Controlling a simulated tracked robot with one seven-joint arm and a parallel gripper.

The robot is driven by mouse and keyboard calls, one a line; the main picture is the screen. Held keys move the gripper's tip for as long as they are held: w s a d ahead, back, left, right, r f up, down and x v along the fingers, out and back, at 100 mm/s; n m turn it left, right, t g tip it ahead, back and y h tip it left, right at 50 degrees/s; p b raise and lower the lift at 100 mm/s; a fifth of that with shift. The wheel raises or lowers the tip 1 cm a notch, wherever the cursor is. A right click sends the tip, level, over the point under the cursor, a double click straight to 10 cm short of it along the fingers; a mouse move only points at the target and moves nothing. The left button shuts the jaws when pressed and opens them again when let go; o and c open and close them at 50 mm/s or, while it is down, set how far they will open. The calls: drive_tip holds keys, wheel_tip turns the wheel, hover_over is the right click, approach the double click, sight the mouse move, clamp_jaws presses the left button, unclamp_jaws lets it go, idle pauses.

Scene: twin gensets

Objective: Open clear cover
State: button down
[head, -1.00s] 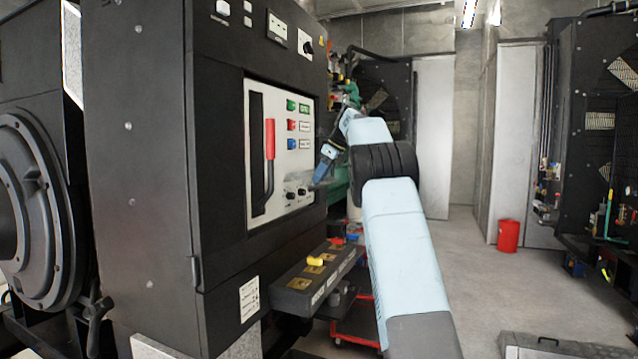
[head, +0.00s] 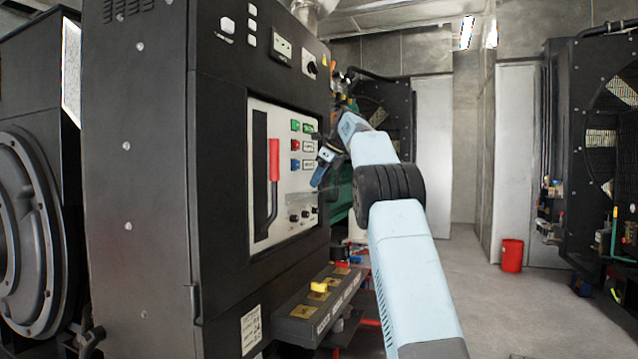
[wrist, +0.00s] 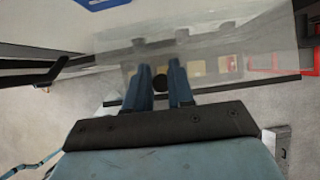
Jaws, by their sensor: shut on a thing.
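The clear cover (wrist: 235,42) shows in the wrist view as a see-through sheet spread across the upper part of the picture, ahead of my gripper. My gripper (wrist: 160,70) has its two blue fingers at the cover's near edge, shut on it with a small gap between the fingertips. A round black knob (wrist: 160,84) shows between the fingers. In the head view my gripper (head: 318,182) is in front of the right side of the white control panel (head: 262,210), above its row of black knobs (head: 306,214). The cover is too faint to make out there.
A red-handled lever (head: 273,165) is left of my gripper on the panel. A ledge with a yellow switch (head: 319,287) juts out below. A red bin (head: 512,255) stands on the floor at right, with open floor between it and my arm.

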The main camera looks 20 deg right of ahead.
drive_tip(key=shift+w+a, duration=0.15)
drive_tip(key=shift+a, duration=0.05)
drive_tip(key=c, duration=1.2)
unclamp_jaws()
drive_tip(key=shift+w+f, duration=0.15)
drive_tip(key=shift+w, duration=0.05)
drive_tip(key=shift+o, duration=1.1)
drive_tip(key=shift+s, duration=0.15)
drive_tip(key=shift+v, duration=2.55)
drive_tip(key=s+d, duration=0.7)
drive_tip(key=d, duration=0.2)
drive_tip(key=shift+s, duration=0.4)
